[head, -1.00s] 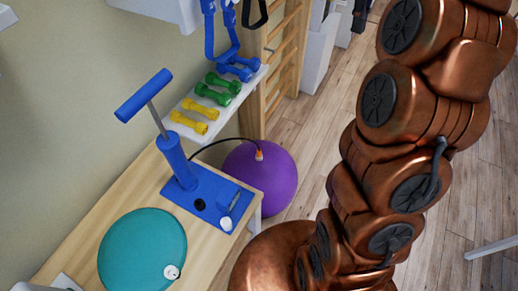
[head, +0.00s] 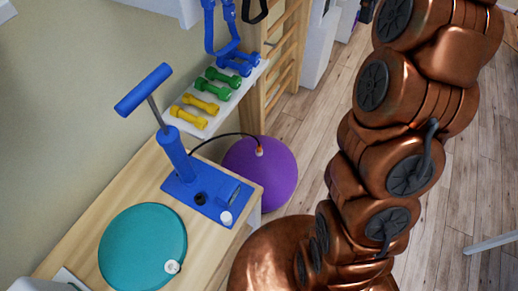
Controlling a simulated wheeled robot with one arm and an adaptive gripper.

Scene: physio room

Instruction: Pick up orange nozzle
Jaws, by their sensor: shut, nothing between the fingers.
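The orange nozzle (head: 259,152) is a small tip with a pale end on a thin black hose. The hose runs from the blue hand pump (head: 176,152), which stands upright on the wooden table (head: 108,195). In the head view the nozzle lies over the upper part of the purple ball (head: 262,178), beyond the table's right edge. I cannot tell whether it touches the ball or hangs in front of it. My copper arm fills the right side of the view, to the right of the nozzle. My gripper is outside the picture.
A teal disc (head: 140,245) with a white valve lies on the table. A white shelf (head: 210,122) behind holds yellow, green and blue dumbbells (head: 218,84). Wooden wall bars (head: 283,50) stand behind the ball. Open floor (head: 312,135) lies between the ball and my arm.

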